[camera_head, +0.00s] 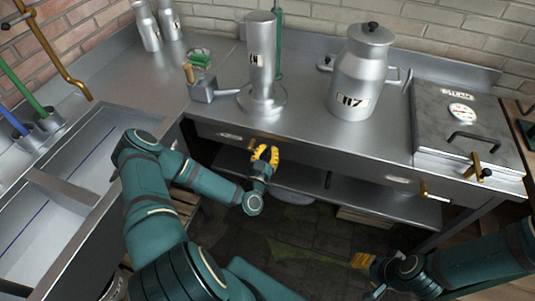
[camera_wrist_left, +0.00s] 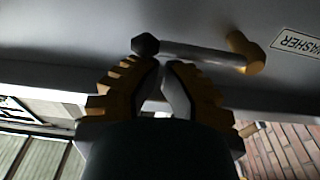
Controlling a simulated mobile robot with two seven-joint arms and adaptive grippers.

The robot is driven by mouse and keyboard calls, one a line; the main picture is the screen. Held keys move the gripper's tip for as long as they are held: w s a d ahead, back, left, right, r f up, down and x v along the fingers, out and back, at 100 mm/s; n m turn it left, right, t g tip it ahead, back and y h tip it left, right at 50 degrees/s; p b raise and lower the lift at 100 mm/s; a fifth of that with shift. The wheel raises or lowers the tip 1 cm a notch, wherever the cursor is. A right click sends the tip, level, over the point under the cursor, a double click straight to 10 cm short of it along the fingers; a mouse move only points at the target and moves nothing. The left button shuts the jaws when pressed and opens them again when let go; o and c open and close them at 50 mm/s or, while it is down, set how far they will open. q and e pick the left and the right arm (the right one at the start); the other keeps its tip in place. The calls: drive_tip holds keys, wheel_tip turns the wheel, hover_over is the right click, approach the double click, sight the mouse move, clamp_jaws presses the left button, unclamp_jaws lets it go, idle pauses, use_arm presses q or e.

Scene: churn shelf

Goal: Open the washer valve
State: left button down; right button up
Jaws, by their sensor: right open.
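The washer valve shows in the left wrist view as a grey lever (camera_wrist_left: 195,53) with a dark knob at its left end and a yellow pivot (camera_wrist_left: 243,52) at its right end. A white label (camera_wrist_left: 297,44) beside the pivot reads WASHER. My left gripper (camera_wrist_left: 163,66) has its yellow fingers a little apart, with the tips close to the knob end; I cannot tell whether they touch it. In the head view my left gripper (camera_head: 265,155) is at the counter's front edge and hides most of the valve. My right gripper (camera_head: 364,261) is open and empty, low at the right.
A large metal churn (camera_head: 360,70), a tall cylinder (camera_head: 262,60) and a lidded box (camera_head: 465,135) stand on the counter (camera_head: 300,125). A sink (camera_head: 85,150) is at the left. A lower shelf (camera_head: 375,203) runs below the counter.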

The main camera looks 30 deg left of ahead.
use_arm(q)
drive_tip(key=shift+d+f+m, duration=0.1)
drive_tip(key=shift+f+m, duration=0.2)
drive_tip(key=shift+m, duration=0.2)
drive_tip(key=a+f+m+h+b, duration=0.1)
drive_tip(key=f+m, duration=0.4)
drive_tip(key=m, duration=0.5)
drive_tip(key=s+a+f+m+g+h+b, duration=0.1)
drive_tip(key=a+f+m, duration=0.3)
drive_tip(key=m, duration=0.6)
drive_tip(key=shift+f+m+h, duration=0.3)
drive_tip(key=shift+f, duration=0.05)
drive_tip(key=shift+s+a, duration=0.1)
idle(0.4)
